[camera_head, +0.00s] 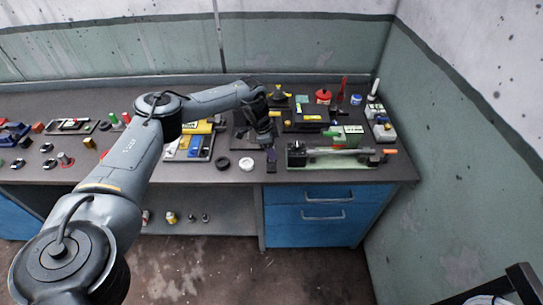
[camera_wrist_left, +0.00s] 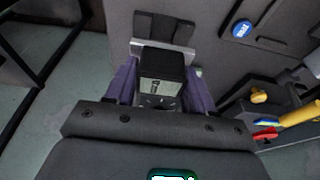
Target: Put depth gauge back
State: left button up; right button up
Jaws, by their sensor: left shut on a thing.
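The depth gauge (camera_wrist_left: 161,84), a dark block with a small digital display and a metal crosspiece behind it, sits between the two purple fingers of my left gripper (camera_wrist_left: 153,86). The fingers are shut on its sides. In the head view my left gripper (camera_head: 271,153) points down near the front edge of the workbench (camera_head: 240,174), left of the green device. The gauge is too small and dark there to make out clearly. I cannot tell whether it touches the bench. My right gripper is not in view.
A green device with a long bar (camera_head: 338,157) lies just right of my gripper. A black ring (camera_head: 222,163) and a white ring (camera_head: 246,163) lie to its left. A tray of yellow and blue tools (camera_head: 190,145) is farther left. Blue drawers (camera_head: 318,214) are below.

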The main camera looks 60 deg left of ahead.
pick_arm(q)
jog(key=shift+f, duration=1.95)
jog(key=o, duration=1.2)
jog(key=shift+f, duration=0.1)
jog(key=shift+o, duration=0.2)
